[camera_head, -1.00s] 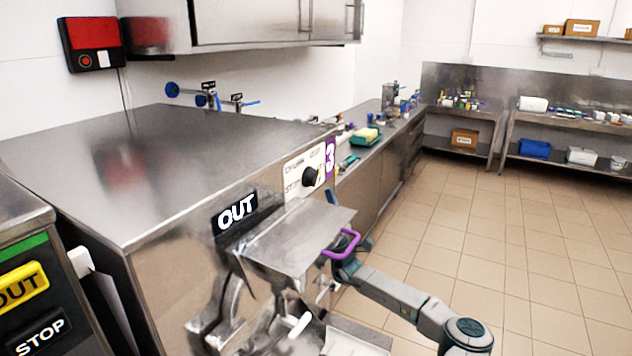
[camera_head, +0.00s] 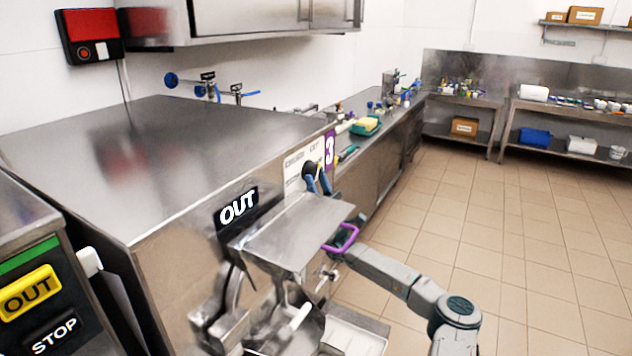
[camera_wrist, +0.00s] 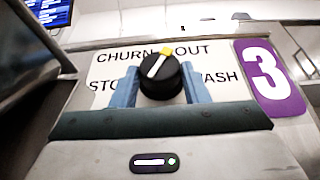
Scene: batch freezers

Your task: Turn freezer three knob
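The freezer three knob (camera_wrist: 161,76) is round and black, with a white line and a yellow tip pointing up and slightly right, between the CHURN and OUT labels. It sits on a white label panel (camera_wrist: 225,58) with STOP and WASH lower down, next to a purple 3 sign (camera_wrist: 270,76). My gripper (camera_wrist: 161,82) has one blue finger on each side of the knob, spread about as wide as it; firm contact does not show. In the head view my gripper (camera_head: 318,178) is at the panel and covers most of the knob.
A metal chute lid (camera_head: 295,235) with a purple handle (camera_head: 343,238) juts out just below the panel, close to my arm. A counter with small items (camera_head: 368,125) runs behind. The tiled floor at right is clear.

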